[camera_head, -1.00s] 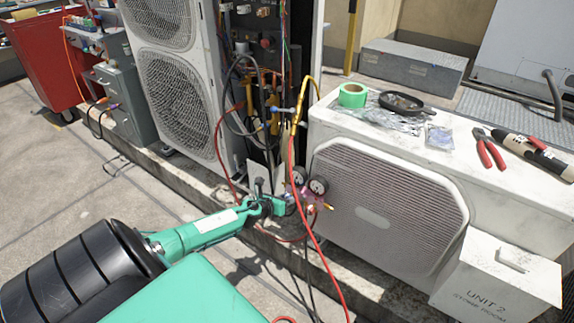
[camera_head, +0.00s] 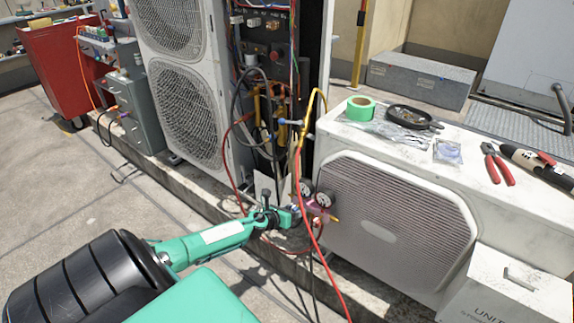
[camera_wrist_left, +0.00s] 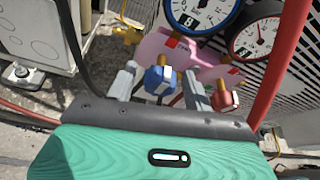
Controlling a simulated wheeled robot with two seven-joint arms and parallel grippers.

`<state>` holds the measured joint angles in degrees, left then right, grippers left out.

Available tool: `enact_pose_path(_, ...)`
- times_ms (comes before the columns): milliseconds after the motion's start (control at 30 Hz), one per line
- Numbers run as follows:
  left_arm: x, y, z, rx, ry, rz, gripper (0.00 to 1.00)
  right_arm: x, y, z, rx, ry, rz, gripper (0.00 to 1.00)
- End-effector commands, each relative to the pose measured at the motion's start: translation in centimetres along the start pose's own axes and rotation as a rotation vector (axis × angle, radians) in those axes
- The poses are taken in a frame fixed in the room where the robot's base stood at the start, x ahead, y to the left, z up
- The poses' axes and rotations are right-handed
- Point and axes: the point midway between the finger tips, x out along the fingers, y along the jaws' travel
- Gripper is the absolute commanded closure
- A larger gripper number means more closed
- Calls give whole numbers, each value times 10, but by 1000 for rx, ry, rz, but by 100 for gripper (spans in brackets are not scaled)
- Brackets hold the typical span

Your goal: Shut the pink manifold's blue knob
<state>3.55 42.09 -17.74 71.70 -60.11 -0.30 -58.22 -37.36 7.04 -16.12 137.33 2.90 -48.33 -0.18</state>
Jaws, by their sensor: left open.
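The pink manifold (camera_head: 319,211) with two round gauges hangs by the left end of the low white condenser. In the left wrist view the pink manifold (camera_wrist_left: 192,52) shows large, with its blue knob (camera_wrist_left: 158,80) facing me and a red knob (camera_wrist_left: 223,99) to the right. My left gripper (camera_wrist_left: 161,72) is open, with one grey finger on each side of the blue knob. I cannot tell whether either finger touches it. In the head view my left gripper (camera_head: 290,214) is just left of the manifold and hides the blue knob. My right gripper is not in view.
A red hose (camera_head: 312,240) runs down past the manifold, and a dark hose (camera_wrist_left: 72,45) passes left of the fingers. The low condenser (camera_head: 395,215) stands right, the tall condenser (camera_head: 187,115) behind left. Open paving (camera_head: 75,190) lies to the left.

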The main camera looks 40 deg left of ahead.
Motion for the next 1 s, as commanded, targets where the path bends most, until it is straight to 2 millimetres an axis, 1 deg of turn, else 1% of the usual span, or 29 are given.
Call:
enact_pose_path(167, -16, 0, 0, 1, 3, 0, 48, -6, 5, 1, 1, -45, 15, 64)
enact_pose_path(400, -52, 0, 0, 1, 3, 0, 48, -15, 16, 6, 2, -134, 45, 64)
enact_pose_path(800, -108, 0, -1, 1, 3, 0, 48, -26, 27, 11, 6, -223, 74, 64)
enact_pose_path(1000, -128, 0, -1, -1, 2, 0, 48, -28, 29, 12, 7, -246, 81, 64)
